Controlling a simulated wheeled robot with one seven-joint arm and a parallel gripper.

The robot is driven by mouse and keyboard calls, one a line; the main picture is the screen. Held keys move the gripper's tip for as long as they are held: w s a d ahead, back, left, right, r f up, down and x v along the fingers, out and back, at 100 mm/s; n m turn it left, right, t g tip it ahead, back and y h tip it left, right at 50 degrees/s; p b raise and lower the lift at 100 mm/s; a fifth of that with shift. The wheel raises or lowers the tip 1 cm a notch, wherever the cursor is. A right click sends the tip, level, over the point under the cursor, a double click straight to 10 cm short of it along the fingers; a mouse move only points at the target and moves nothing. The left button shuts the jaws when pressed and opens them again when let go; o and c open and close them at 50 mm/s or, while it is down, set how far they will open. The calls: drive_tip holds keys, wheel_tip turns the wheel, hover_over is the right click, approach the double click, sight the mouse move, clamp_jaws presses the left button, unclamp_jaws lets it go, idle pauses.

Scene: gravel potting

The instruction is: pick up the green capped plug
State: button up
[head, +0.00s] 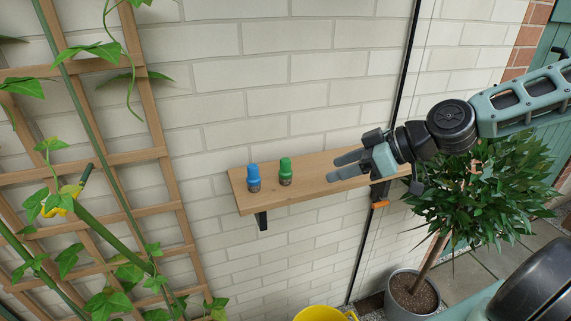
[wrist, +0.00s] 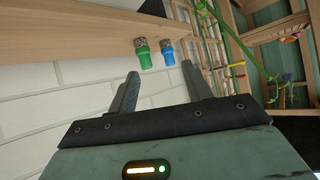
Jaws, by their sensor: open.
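The green capped plug (head: 286,171) stands upright on a wooden wall shelf (head: 318,181), with a green cap over a grey-brown lower part. A blue capped plug (head: 254,178) stands on the shelf just to its left. My gripper (head: 338,168) is open and empty to the right of the green plug, its fingers pointing left over the shelf. In the wrist view the green plug (wrist: 143,52) and the blue plug (wrist: 167,52) appear beyond the fingertips of my gripper (wrist: 158,70), apart from them.
A wooden trellis (head: 165,150) with climbing plants stands at the left. A white brick wall (head: 270,80) is behind the shelf. A dark vertical pole (head: 403,75) and a potted tree (head: 475,190) are at the right. A yellow bucket (head: 322,313) is below.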

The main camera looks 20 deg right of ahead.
wheel_tip(320, 180, up, 3)
drive_tip(key=d+t, duration=0.1)
drive_tip(key=d, duration=0.1)
drive_tip(key=p, duration=0.1)
approach(289, 161)
drive_tip(key=shift+t, duration=0.3)
drive_tip(key=x, duration=0.4)
drive_tip(key=f+x, duration=0.1)
drive_tip(key=shift+s+a+f, duration=0.15)
drive_tip(key=shift+a+f, duration=0.05)
drive_tip(key=shift+a, duration=0.05)
drive_tip(key=p+x, duration=0.1)
drive_tip(key=x, duration=0.1)
drive_tip(key=p+x, duration=0.1)
drive_tip(key=x, duration=0.1)
drive_tip(key=shift+w+r+p, duration=0.3)
drive_tip(key=shift+w, duration=0.05)
drive_tip(key=shift+w+a+f, duration=0.35)
drive_tip(key=shift+a+f, duration=0.05)
drive_tip(key=shift+f, duration=0.05)
drive_tip(key=c, duration=1.1)
